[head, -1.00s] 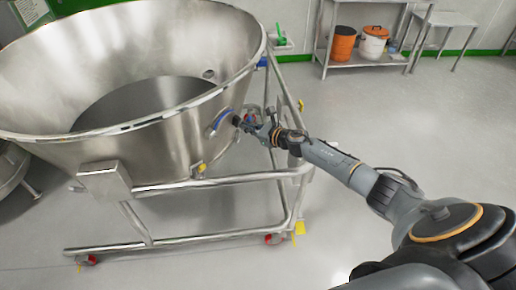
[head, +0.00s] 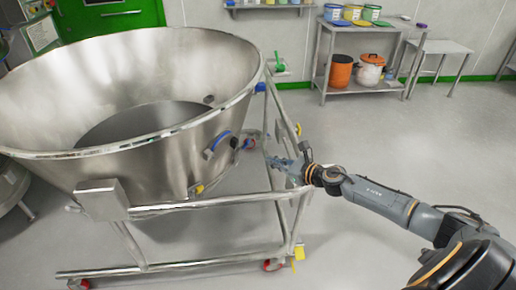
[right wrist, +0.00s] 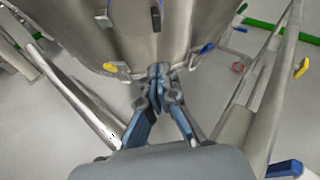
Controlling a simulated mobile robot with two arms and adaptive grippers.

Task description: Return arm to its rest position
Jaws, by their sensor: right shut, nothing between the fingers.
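My right gripper (head: 272,160) is shut and empty. In the head view it hangs by the right side of the bowl's steel frame, with the arm coming in from the lower right. In the right wrist view the gripper (right wrist: 160,72) points at the steel bowl's lower wall, its fingertips together; I cannot tell whether they touch the wall. The large steel bowl (head: 165,165) stands in its tubular frame (head: 225,199) on the left. A blue handle (head: 217,141) and a black knob (head: 234,142) are on the bowl's side, apart from the gripper. My left gripper is not in view.
Frame bars run close around my right gripper. The floor (head: 400,140) on the right is clear.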

